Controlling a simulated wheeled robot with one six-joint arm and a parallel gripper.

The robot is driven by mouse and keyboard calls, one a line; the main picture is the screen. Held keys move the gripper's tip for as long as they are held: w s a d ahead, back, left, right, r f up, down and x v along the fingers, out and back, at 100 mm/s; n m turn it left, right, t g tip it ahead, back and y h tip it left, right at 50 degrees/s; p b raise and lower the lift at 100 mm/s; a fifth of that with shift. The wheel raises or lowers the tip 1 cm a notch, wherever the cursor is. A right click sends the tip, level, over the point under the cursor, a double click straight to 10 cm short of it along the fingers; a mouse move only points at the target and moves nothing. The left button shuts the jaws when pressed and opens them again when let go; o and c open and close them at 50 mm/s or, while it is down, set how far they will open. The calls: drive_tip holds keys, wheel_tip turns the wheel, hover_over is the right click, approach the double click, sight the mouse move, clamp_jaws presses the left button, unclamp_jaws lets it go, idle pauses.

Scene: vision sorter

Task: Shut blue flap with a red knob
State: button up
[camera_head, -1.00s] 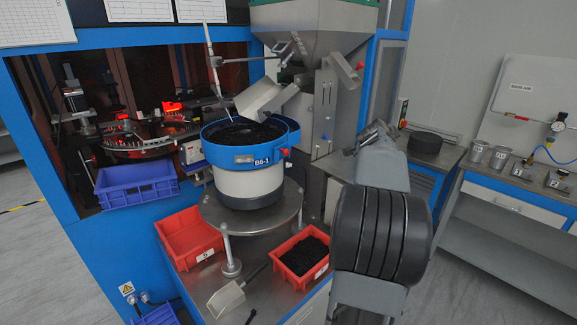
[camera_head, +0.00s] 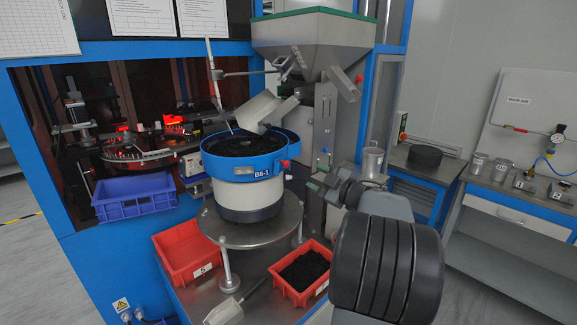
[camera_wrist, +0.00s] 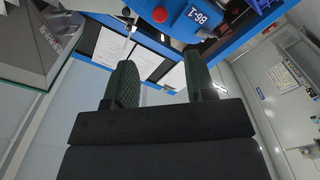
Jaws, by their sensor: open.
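The blue flap (camera_head: 262,173), marked B6-1, is on the front right of the blue-rimmed round bowl in the head view. Its red knob (camera_head: 285,163) sticks out at the right end. How far the flap stands from the rim is too small to tell. The wrist view shows the blue B6-1 part (camera_wrist: 199,17) and the red knob (camera_wrist: 160,14) at the top edge, beyond the fingertips. My gripper (camera_head: 318,177) is to the right of the knob, apart from it. Its green-padded fingers (camera_wrist: 158,62) are open, with nothing between them.
The bowl stands on a round metal plate (camera_head: 245,238). Two red bins (camera_head: 190,248) (camera_head: 302,273) and a metal scoop (camera_head: 222,312) lie below. A steel hopper (camera_head: 312,45) rises behind. A metal cup (camera_head: 371,161) stands behind my arm.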

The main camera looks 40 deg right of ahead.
sight(288, 164)
drive_tip(key=w, duration=0.4)
drive_tip(key=w+a+p, duration=0.1)
drive_tip(key=w, duration=0.3)
drive_tip(key=w+p, duration=0.1)
drive_tip(key=w, duration=0.3)
drive_tip(key=shift+a, duration=0.4)
